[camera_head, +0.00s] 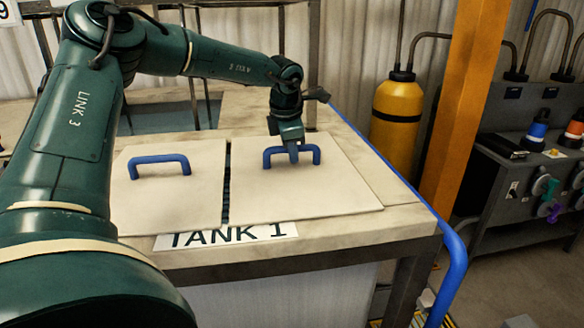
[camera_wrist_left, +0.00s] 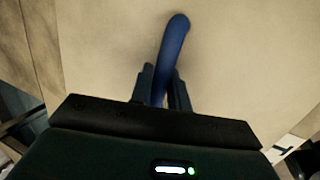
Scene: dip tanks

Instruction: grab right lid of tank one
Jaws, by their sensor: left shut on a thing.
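Tank one (camera_head: 330,245) has two pale flat lids lying side by side on its top, with a narrow dark gap between them. The right lid (camera_head: 330,190) has a blue handle (camera_head: 316,154). My left gripper (camera_head: 293,155) comes down from above and is shut on this handle near its middle. In the left wrist view the two dark fingers (camera_wrist_left: 162,88) sit on either side of the blue handle (camera_wrist_left: 174,45). The left lid (camera_head: 175,205) has its own blue handle (camera_head: 160,161), with nothing touching it. The right lid lies flat. My right gripper is not in view.
A "TANK 1" label (camera_head: 228,235) is at the front edge. A blue rail (camera_head: 455,262) runs along the tank's right side. An orange post (camera_head: 464,110) and a yellow cylinder (camera_head: 396,125) stand behind right. A grey bench (camera_head: 520,180) with valves is at far right.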

